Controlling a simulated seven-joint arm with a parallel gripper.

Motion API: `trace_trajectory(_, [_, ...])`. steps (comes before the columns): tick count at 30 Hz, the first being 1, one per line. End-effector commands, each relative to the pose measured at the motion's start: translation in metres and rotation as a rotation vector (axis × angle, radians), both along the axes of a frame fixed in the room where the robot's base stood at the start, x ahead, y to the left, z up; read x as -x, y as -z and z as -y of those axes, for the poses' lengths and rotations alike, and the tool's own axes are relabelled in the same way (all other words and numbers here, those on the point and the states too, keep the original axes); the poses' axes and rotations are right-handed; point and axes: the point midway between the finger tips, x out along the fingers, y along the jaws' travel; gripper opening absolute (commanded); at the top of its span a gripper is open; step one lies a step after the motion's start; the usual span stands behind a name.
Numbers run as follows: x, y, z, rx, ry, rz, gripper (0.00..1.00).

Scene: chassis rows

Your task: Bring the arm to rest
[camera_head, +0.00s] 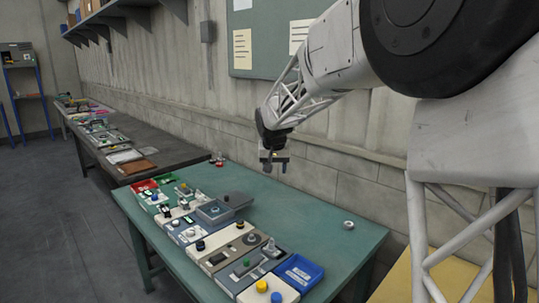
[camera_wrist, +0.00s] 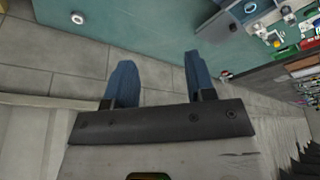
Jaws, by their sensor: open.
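My white arm (camera_head: 330,52) reaches in from the right side of the head view, along the wall. My gripper (camera_head: 274,169) hangs at its end above the far edge of the green table. It is some way above the tabletop and touches nothing. In the wrist view my gripper (camera_wrist: 158,75) shows two blue fingers set wide apart with nothing between them. Beyond the fingers lie the block wall and the edge of the green table (camera_wrist: 130,25).
The green table (camera_head: 310,235) carries rows of chassis modules (camera_head: 218,257), a blue bin (camera_head: 299,273), a red bin (camera_head: 144,186) and a small white round part (camera_head: 348,225). The table's right part is mostly clear. A dark bench (camera_head: 165,149) stands beyond, along the wall.

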Motion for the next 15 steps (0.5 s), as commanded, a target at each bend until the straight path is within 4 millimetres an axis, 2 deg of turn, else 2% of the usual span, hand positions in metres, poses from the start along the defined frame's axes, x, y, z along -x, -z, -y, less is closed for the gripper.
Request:
trace_trajectory(3, [0.031,-0.012,0.018,0.000,0.003,-0.004,0.50])
trace_trajectory(15, [0.133,-0.032,0.068,0.000,0.006,-0.024,0.50])
